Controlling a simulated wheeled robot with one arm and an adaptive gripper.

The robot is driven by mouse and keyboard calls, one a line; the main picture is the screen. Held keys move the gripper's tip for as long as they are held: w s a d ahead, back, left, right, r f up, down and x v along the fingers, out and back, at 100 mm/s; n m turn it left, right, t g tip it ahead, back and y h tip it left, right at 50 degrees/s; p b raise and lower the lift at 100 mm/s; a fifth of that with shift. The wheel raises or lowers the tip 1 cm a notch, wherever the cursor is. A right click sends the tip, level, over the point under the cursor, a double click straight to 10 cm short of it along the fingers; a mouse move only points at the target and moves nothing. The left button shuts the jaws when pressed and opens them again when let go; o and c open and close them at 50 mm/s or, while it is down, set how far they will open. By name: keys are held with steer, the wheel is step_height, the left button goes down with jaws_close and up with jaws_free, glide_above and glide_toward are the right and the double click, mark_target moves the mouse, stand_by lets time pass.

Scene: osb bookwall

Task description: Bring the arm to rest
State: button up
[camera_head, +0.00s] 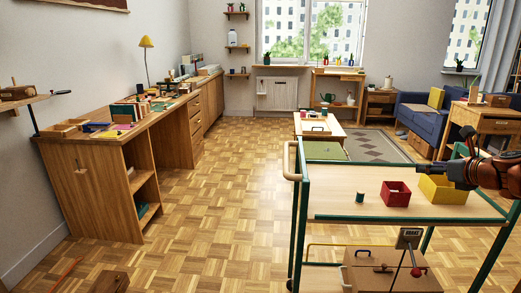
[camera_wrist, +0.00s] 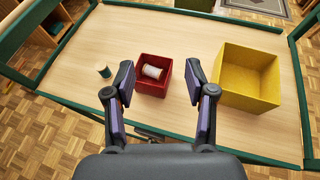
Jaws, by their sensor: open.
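My gripper (camera_wrist: 158,88) is open and empty, its two dark fingers spread apart above the front part of the cart top in the wrist view. In the head view my gripper (camera_head: 457,172) reaches in from the right, by the yellow box. A red box (camera_wrist: 149,88) stands on the cart and holds a white spool (camera_wrist: 152,72). A yellow box (camera_wrist: 247,77) to the right looks empty.
The cart (camera_head: 335,196) has a green frame and a raised rim around its pale top. Below it sits a brown case (camera_head: 385,270). A long wooden desk (camera_head: 108,165) runs along the left wall. Parquet floor (camera_head: 220,200) is open between desk and cart.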

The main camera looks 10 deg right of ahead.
steer(key=w+a+f+n+g+y, duration=0.15)
steer(key=a+n, duration=0.35)
steer(key=a, duration=0.5)
steer(key=w+a+f+n+g+y, duration=0.1)
steer(key=w+a+n+g+y, duration=0.3)
steer(key=a, duration=0.7)
steer(key=s+a+f+n+g, duration=0.1)
steer(key=s+a+f+n, duration=0.2)
steer(key=a, duration=0.4)
steer(key=s+a+f+n+g, duration=0.1)
steer(key=s+a+n, duration=0.2)
steer(key=a+n, duration=0.35)
steer(key=s+a+f+n+g+h, duration=0.1)
steer(key=s+a+f+n+g, duration=0.1)
steer(key=s+a+f+n, duration=0.35)
steer(key=s+a+f+n+g+h, duration=0.1)
steer(key=s+a+f+n+g, duration=0.25)
steer(key=s+a, duration=0.35)
steer(key=s+d+f+n+g+h, duration=0.2)
steer(key=s+n, duration=0.3)
steer(key=s, duration=0.3)
steer(key=s+d+f+n+g+h, duration=0.15)
steer(key=s+n, duration=0.25)
steer(key=s, duration=0.5)
step_height(320, 180, up, 24)
steer(key=t+p, duration=0.1)
steer(key=p, duration=2.2)
steer(key=shift+s+a, duration=0.2)
steer(key=shift+s, duration=0.05)
